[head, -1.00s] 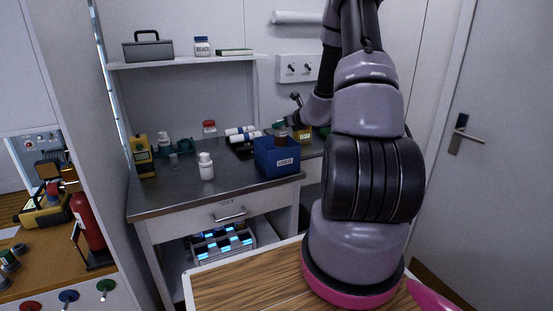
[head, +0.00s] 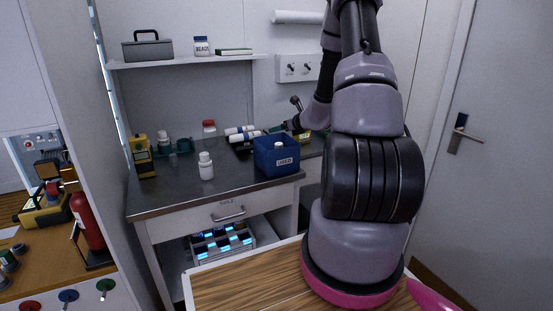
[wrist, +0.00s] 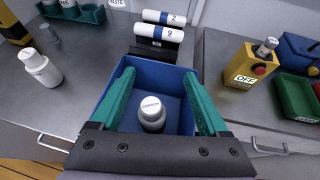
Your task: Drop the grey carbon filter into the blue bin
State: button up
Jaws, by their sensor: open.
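The blue bin (head: 268,160), with a white label on its front, stands near the front right of the grey worktop. In the wrist view the bin (wrist: 187,88) lies under my gripper. The grey carbon filter (wrist: 152,124), a small round container with a lettered white cap, is inside the bin and looks upright. My gripper (wrist: 152,85) has its two green fingers wide apart over the bin, one on each side of the filter, with visible gaps to it.
A white bottle (head: 206,167) stands left of the bin. White and blue cylinders (wrist: 158,34) lie behind it. A yellow box marked OFF (wrist: 246,70) and a green tray (wrist: 300,97) are to the right. The worktop's front left is clear.

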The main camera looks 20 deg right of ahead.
jog(key=v, duration=1)
jog(key=shift+s, duration=0.3)
jog(key=shift+r, duration=0.15)
jog(key=s+a+r+n+g+y, duration=0.2)
jog(key=s+a+r+n+y, duration=0.15)
jog(key=a+r+n, duration=0.55)
jog(key=s+a+r+n+g+y, duration=0.25)
jog(key=s+a+r+n, duration=0.35)
jog(key=a, duration=0.5)
jog(key=s+r+n+h, duration=0.3)
jog(key=s+r+n, duration=0.1)
jog(key=s+n, duration=0.3)
jog(key=s+r+n+h, duration=0.3)
jog(key=s+r+n, duration=0.2)
jog(key=s, duration=0.5)
jog(key=n+g, duration=0.1)
jog(key=n, duration=0.1)
jog(key=shift+s+n+h, duration=0.25)
jog(key=shift+n+h, duration=0.05)
